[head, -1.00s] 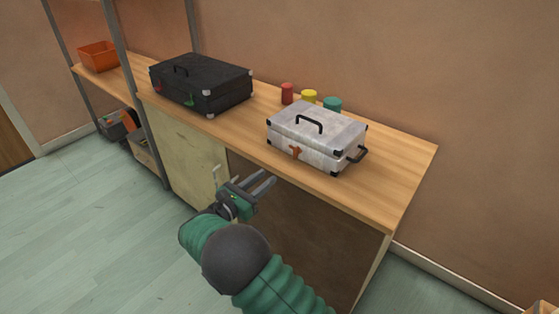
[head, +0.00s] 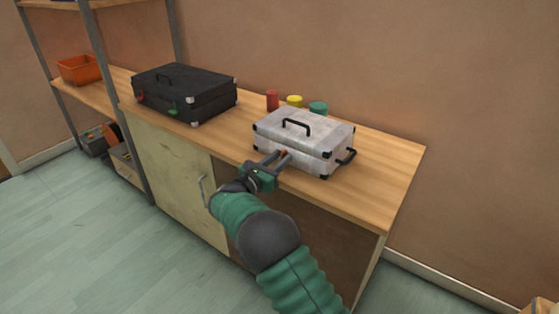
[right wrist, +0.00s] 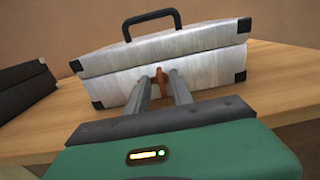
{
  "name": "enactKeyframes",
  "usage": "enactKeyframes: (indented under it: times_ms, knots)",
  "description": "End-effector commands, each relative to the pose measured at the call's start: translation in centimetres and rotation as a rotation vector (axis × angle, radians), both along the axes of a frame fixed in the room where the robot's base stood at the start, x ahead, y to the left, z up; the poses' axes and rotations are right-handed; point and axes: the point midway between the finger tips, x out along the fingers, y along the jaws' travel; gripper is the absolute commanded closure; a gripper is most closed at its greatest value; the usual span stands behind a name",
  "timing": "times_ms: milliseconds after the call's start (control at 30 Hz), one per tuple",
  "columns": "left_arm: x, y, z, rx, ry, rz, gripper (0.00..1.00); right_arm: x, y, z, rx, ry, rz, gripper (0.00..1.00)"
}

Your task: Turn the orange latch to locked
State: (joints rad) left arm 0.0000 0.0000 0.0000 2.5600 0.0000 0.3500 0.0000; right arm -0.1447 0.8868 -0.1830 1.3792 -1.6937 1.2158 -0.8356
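The orange latch (right wrist: 161,80) is on the front face of the white case (right wrist: 205,62), at the seam between lid and base. In the head view the latch (head: 283,153) is partly hidden by my right gripper (head: 279,157). In the right wrist view, the two fingers of my right gripper (right wrist: 164,86) are apart, with the latch showing between their tips. I cannot tell if the fingers touch it. The white case (head: 305,133) is closed on the wooden worktop, with a black handle on top. My left gripper is not in view.
A black case (head: 185,92) with a red and a green latch stands to the left on the worktop (head: 375,185). An orange bin (head: 79,69) is on the shelf at left.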

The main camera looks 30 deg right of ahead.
Motion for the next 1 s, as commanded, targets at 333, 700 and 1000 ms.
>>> enactKeyframes:
  times_ms: [333, 700, 1000]
  knots:
    - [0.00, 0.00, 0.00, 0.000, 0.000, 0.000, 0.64, -0.02, -0.02, -0.06, 0.001, 0.000, -0.001, 1.00]
    - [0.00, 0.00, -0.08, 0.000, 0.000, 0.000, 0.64, -0.04, -0.01, -0.12, 0.009, -0.021, -0.001, 1.00]
    - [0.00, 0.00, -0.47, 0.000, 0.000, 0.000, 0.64, -0.09, 0.02, -0.17, 0.064, -0.163, 0.000, 1.00]
